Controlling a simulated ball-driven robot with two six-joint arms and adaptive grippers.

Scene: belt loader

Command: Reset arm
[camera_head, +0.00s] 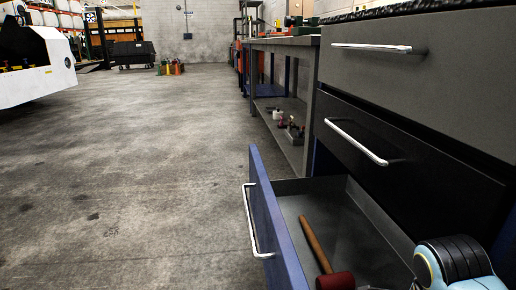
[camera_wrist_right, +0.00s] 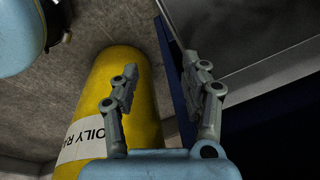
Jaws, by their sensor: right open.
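My right gripper (camera_wrist_right: 160,72) shows in the right wrist view with its two grey fingers spread apart and nothing between them. A light blue and black part of my arm shows at the lower right of the head view, over the right end of the open drawer (camera_head: 262,215). The gripper's fingers are not seen in the head view. My left gripper is in neither view.
A mallet (camera_head: 316,245) with a wooden handle and red head lies in the pulled-out drawer. Two shut drawers (camera_head: 400,75) are above it. A yellow container (camera_wrist_right: 115,90) stands close behind my right fingers. Open floor (camera_head: 130,170) lies left.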

